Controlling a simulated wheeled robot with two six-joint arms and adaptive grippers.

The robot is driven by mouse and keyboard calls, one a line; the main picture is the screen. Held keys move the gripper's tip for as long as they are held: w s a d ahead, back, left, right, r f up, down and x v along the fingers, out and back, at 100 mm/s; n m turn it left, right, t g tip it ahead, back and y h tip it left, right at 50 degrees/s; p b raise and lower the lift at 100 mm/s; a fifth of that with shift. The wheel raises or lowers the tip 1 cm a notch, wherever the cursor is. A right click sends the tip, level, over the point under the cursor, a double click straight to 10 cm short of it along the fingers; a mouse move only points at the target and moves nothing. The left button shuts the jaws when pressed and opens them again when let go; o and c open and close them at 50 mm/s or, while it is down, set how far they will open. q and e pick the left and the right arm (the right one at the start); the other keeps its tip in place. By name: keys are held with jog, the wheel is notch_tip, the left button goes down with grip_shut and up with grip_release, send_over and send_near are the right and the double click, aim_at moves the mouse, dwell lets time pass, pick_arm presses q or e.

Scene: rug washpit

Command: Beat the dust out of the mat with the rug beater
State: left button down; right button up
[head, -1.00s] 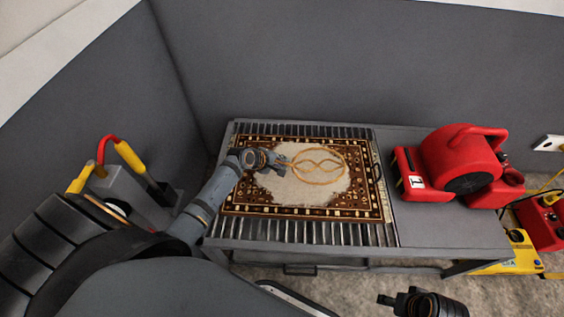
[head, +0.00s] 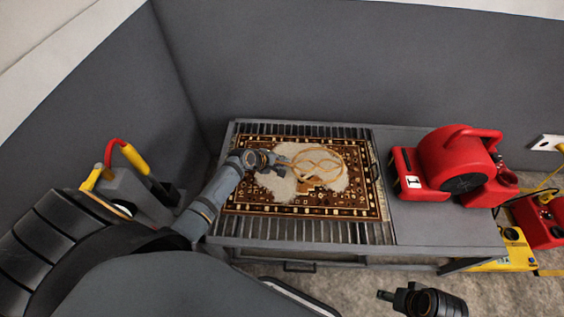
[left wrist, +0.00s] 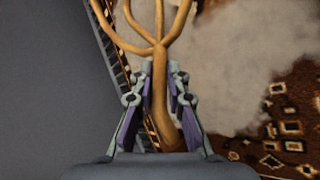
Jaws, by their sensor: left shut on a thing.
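The patterned brown mat (head: 345,204) lies flat on the slatted grate of a grey bench. Pale dust (head: 283,187) covers part of its middle, and dark pattern shows through between the patches. My left gripper (head: 280,163) is shut on the handle of the tan rug beater (head: 318,153), whose looped head is over the mat's middle. Whether the head touches the mat I cannot tell. In the left wrist view the beater's handle (left wrist: 160,85) runs between the fingers, with dust (left wrist: 228,65) beyond. My right gripper (head: 385,296) is at the lower right, away from the bench; its fingers are too small to read.
A red blower (head: 455,160) stands on the bench's right part. A yellow and red machine (head: 515,250) is on the floor at the right. A grey holder with yellow and red handles (head: 130,155) stands at the left. Grey walls close in the bench behind and left.

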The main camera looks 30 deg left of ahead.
pick_arm(q)
notch_tip(320, 180, down, 5)
jog(key=b, duration=0.3)
jog(key=shift+r, duration=0.2)
notch_tip(320, 180, up, 5)
jog(key=p, duration=0.5)
jog(key=shift+f, duration=0.25)
